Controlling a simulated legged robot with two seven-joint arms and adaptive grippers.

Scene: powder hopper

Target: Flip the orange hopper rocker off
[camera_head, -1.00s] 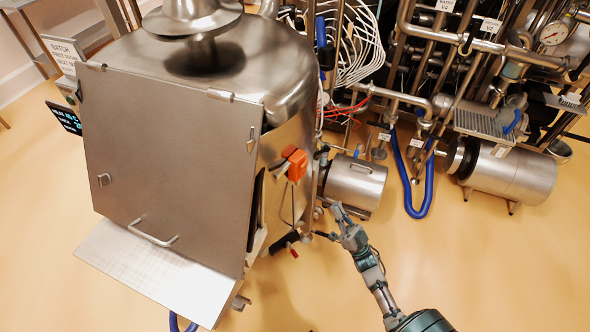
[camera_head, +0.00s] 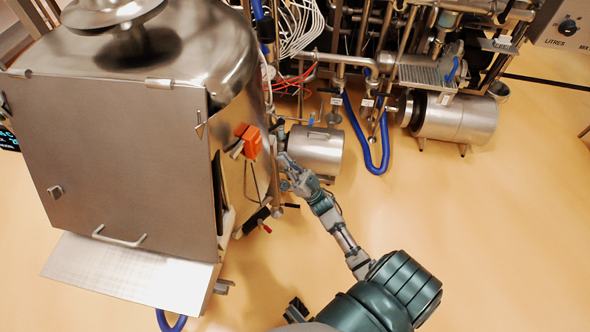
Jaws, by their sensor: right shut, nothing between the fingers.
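The orange hopper rocker (camera_head: 251,141) sits on the right side of the steel hopper (camera_head: 120,150), near its upper right edge. It is small in the picture, and I cannot tell which way it is tipped. My right gripper (camera_head: 284,163) is shut and empty, just right of and slightly below the rocker in the head view. A small gap shows between them. My left gripper is not in view.
A black-handled lever with a red tip (camera_head: 257,220) sticks out below the rocker. A steel motor cylinder (camera_head: 315,150) lies behind my right gripper. Blue hose (camera_head: 370,160) and pipework stand farther back. The yellow floor at right is clear.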

